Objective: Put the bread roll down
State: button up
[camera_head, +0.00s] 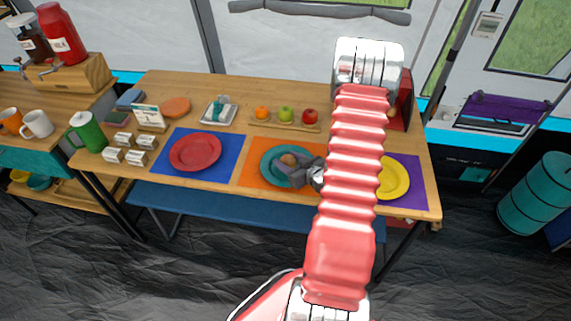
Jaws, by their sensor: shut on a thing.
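The bread roll (289,160) is a small brown lump over the teal plate (272,152). My gripper (292,165) is grey and shut on the roll, at or just above the plate. I cannot tell whether the roll touches the plate. The teal plate sits on an orange mat (252,174) in the middle of the wooden table (225,188). My red arm crosses the right part of the table and hides some of it.
A red plate (195,152) on a blue mat (166,167) stands to the left. A yellow plate (394,178) on a purple mat (413,190) stands to the right, partly behind my arm. A wooden tray with an orange (262,112), a green apple (286,114) and a red apple (309,116) lies behind.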

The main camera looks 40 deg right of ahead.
jog(key=shift+f, duration=0.5)
jog(key=o, duration=1)
jog(key=shift+s, duration=0.1)
jog(key=v, duration=1.1)
jog(key=shift+s+a+r, duration=0.1)
jog(key=shift+s, duration=0.3)
jog(key=shift+w, duration=0.1)
